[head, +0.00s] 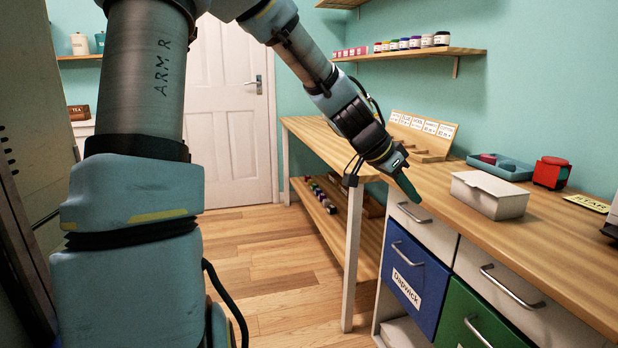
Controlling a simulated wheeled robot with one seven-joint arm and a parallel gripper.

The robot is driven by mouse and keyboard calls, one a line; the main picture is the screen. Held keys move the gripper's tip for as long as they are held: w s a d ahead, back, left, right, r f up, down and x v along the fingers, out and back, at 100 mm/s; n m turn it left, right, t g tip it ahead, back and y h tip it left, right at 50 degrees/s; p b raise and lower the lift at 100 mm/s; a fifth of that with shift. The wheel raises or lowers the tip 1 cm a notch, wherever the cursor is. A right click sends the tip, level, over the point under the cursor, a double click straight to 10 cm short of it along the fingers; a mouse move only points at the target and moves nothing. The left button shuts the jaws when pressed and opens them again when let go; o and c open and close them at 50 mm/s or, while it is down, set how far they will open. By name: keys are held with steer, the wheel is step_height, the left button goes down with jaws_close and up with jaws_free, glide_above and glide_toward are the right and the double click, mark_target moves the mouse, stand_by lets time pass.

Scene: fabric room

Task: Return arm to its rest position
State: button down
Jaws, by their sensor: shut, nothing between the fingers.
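My arm rises at the left of the head view, bends over at the top, and reaches down to the right. My gripper (407,187) is at its end, with green fingertips that are shut and empty. It hangs near the front edge of the wooden counter (560,262), left of a white box (490,194). I cannot tell whether the fingertips touch the counter edge.
A blue drawer (414,284) and a green drawer (470,322) sit below the counter. A blue tray (500,168) and a red box (551,172) stand behind the white box. A wall shelf (420,53) holds jars. The wooden floor (255,260) is clear before the white door (227,120).

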steer(key=s+a+f+n+y, duration=0.3)
steer(key=a+n, duration=0.2)
steer(key=a, duration=0.6)
steer(key=s+a+f+n+y, duration=0.2)
steer(key=s+a+f+n, duration=0.15)
steer(key=a, duration=0.75)
steer(key=s+a+f+n+y, duration=0.25)
steer(key=a+n, duration=0.35)
steer(key=a, duration=0.6)
step_height(320, 180, up, 18)
steer(key=w+p, duration=0.1)
steer(key=p, duration=1.6)
steer(key=shift+d+f, duration=0.15)
steer(key=shift+d, duration=0.15)
